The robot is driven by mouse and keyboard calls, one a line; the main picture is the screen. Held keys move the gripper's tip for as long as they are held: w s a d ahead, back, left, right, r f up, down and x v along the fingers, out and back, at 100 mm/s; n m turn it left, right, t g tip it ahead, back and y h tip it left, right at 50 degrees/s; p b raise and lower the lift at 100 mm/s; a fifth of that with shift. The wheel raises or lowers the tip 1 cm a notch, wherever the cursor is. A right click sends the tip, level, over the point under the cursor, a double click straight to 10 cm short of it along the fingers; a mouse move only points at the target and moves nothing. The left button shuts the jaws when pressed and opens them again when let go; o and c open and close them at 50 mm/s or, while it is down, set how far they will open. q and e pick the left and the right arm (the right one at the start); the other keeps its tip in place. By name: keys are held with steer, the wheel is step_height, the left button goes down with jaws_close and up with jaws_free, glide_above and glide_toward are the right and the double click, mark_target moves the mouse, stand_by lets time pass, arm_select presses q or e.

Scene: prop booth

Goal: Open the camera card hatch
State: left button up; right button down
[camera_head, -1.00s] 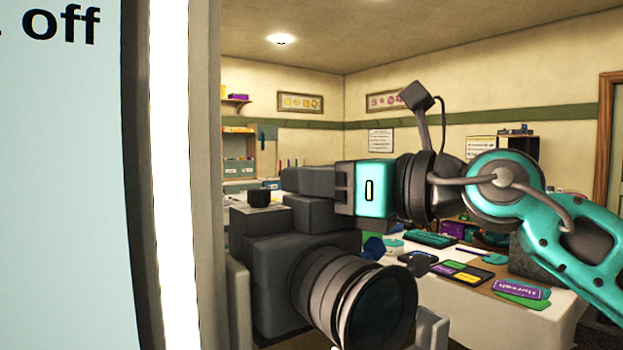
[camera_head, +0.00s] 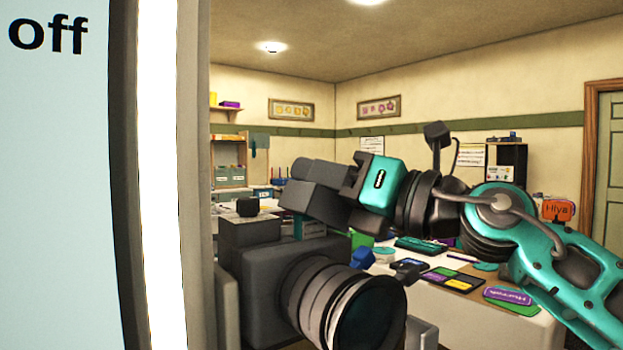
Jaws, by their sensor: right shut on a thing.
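The camera (camera_head: 265,270) is a dark grey boxy body with a large ringed lens (camera_head: 345,305) facing toward the lower right. My right gripper (camera_head: 302,188), teal and dark grey, comes in from the right above the camera body. It is tilted, with its fingers pointing left and slightly down, and is shut on the camera card hatch at the camera's top. The hatch itself is hidden by the fingers, so how far it stands open cannot be seen. My left gripper is not in view.
A pale panel with "off" on it (camera_head: 50,160) and a bright white strip (camera_head: 160,180) fill the left side. Behind the camera, a table (camera_head: 470,320) holds coloured cards and small items. Shelves (camera_head: 230,160) stand at the back, and a door (camera_head: 605,160) is at the right.

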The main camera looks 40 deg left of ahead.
steer(key=shift+w+d+r+m, duration=0.1)
steer(key=shift+w+m, duration=0.15)
steer(key=shift+m, duration=0.25)
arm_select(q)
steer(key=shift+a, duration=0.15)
arm_select(e)
steer(key=shift+w+m+y, duration=0.1)
steer(key=shift+m+y, duration=0.2)
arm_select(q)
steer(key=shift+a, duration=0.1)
arm_select(e)
steer(key=shift+t, duration=0.3)
steer(key=c, duration=1.1)
jaws_free()
arm_select(q)
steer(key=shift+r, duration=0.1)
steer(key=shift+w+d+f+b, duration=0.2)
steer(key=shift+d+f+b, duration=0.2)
steer(key=shift+b, duration=0.35)
arm_select(e)
steer(key=v, duration=1.3)
